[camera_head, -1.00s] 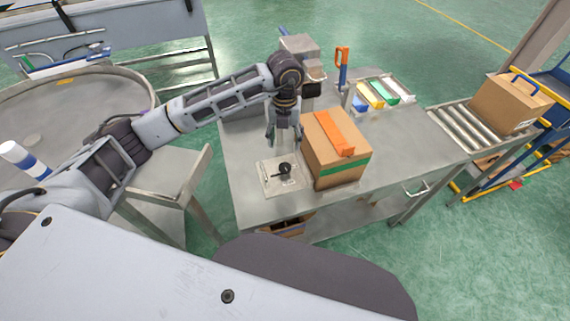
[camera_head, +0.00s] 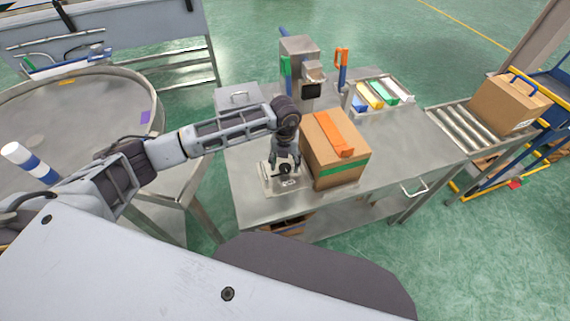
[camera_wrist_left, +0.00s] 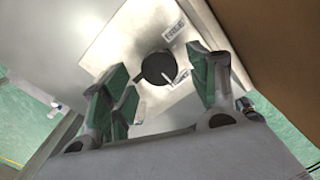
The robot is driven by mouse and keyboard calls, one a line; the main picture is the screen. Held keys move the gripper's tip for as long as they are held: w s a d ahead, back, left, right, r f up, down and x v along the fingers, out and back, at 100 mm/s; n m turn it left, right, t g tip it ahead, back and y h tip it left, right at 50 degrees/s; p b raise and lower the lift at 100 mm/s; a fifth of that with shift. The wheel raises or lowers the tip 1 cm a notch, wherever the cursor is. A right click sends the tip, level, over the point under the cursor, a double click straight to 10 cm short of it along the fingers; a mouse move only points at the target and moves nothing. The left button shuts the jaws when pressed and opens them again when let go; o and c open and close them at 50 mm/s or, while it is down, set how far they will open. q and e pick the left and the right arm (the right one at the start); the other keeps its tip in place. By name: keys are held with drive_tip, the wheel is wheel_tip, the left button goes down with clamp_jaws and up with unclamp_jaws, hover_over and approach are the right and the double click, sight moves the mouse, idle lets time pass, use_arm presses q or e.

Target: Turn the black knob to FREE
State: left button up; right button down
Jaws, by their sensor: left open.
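The black knob (camera_head: 284,169) sits on a pale metal plate (camera_head: 268,184) near the front of the steel table. In the left wrist view the round knob (camera_wrist_left: 157,68) lies beyond and between the open fingers, with a light pointer at its lower right. Two labels show on the plate, one upper right (camera_wrist_left: 174,30) and one beside the pointer; their lettering is too small to read. My left gripper (camera_head: 284,162) points down, open and empty, right over the knob; it also shows in the left wrist view (camera_wrist_left: 165,95). I see no right gripper.
A cardboard box (camera_head: 334,160) with orange and green tape stands close on the right of the gripper. A grey machine (camera_head: 300,62) and a tray of coloured packets (camera_head: 378,94) are behind. A round steel table (camera_head: 80,110) is at left.

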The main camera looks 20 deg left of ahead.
use_arm(q)
drive_tip(key=shift+f, duration=0.8)
use_arm(e)
drive_tip(key=shift+s+a, duration=0.1)
drive_tip(key=shift+a, duration=0.15)
use_arm(q)
drive_tip(key=c, duration=0.8)
drive_tip(key=shift+c, duration=1.1)
use_arm(e)
drive_tip(key=shift+d, duration=0.55)
